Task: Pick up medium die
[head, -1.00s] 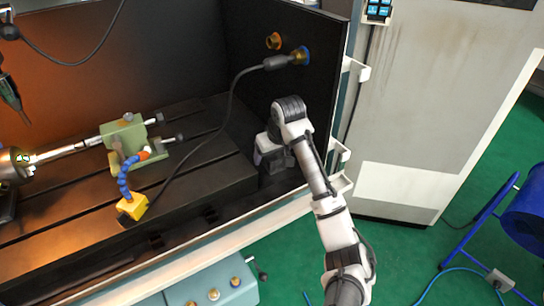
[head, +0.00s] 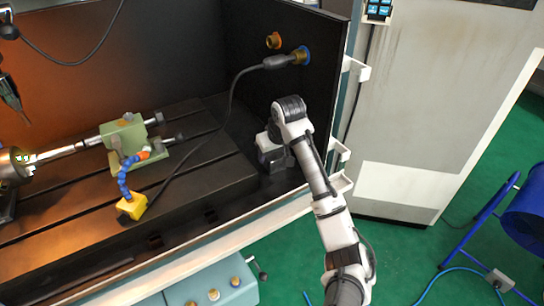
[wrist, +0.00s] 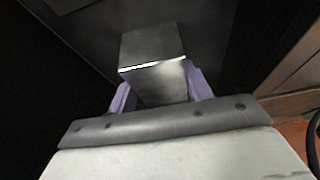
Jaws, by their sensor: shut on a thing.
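The medium die looks like a grey metal block (wrist: 152,50) with a bright front edge in the wrist view. My gripper (wrist: 160,88) is shut on it, with one purple finger against each side. The lower part of the block is hidden behind the gripper's front bar. In the head view my gripper (head: 272,150) is low in the right corner of the machine bed, by the dark side wall. The die cannot be made out clearly there.
A green tailstock (head: 125,140) stands left on the slotted bed (head: 205,165). A yellow block (head: 132,206) with a blue coolant hose is in front. A black cable (head: 232,92) runs from the side wall (head: 285,85). The front rail (head: 215,238) borders the bed.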

